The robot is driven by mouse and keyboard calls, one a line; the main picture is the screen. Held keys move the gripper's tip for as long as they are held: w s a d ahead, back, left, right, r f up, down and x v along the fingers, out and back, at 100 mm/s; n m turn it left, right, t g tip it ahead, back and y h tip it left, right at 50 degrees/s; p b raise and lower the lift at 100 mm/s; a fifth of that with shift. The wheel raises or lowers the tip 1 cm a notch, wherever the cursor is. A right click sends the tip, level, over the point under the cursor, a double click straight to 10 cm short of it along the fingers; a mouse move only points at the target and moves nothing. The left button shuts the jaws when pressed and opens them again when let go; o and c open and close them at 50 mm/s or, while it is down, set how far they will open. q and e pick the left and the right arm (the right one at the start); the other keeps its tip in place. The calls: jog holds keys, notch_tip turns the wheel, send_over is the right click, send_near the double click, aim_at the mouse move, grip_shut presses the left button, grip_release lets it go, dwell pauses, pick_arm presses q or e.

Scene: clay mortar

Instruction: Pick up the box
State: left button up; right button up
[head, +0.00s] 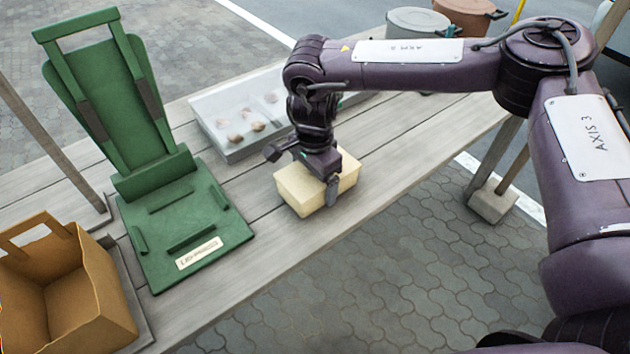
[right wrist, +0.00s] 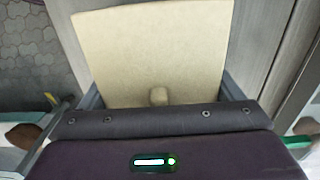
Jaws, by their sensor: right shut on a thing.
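The box (head: 297,193) is a pale yellow block at the front edge of the wooden table, right of the green stand. My right gripper (head: 322,190) comes down on it from above, with one finger showing against its near side. In the right wrist view the box (right wrist: 155,50) fills the space between the two fingers (right wrist: 160,95), which press on its sides. The gripper is shut on the box. I cannot tell whether the box touches the table or is slightly raised. My left gripper is not in view.
A green stand (head: 205,240) with a tilted back is on the table at left. A brown paper bag (head: 110,300) stands at the front left. A shallow clear-topped tray (head: 225,100) with small items lies behind the box.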

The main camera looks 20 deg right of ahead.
notch_tip(320, 180, up, 10)
jog(key=shift+w+r+p, duration=0.1)
jog(key=shift+r+p, duration=0.05)
jog(key=shift+p, duration=0.35)
notch_tip(320, 180, up, 9)
jog(key=p, duration=0.2)
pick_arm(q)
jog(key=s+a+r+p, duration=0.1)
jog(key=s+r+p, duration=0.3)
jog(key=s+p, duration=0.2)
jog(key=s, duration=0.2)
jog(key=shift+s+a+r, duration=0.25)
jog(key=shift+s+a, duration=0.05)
pick_arm(e)
jog(key=s+d+f+n, duration=0.3)
jog(key=s+d+f, duration=0.1)
jog(key=s, duration=0.5)
jog(key=shift+s+d+f, duration=0.2)
jog(key=shift+d, duration=0.05)
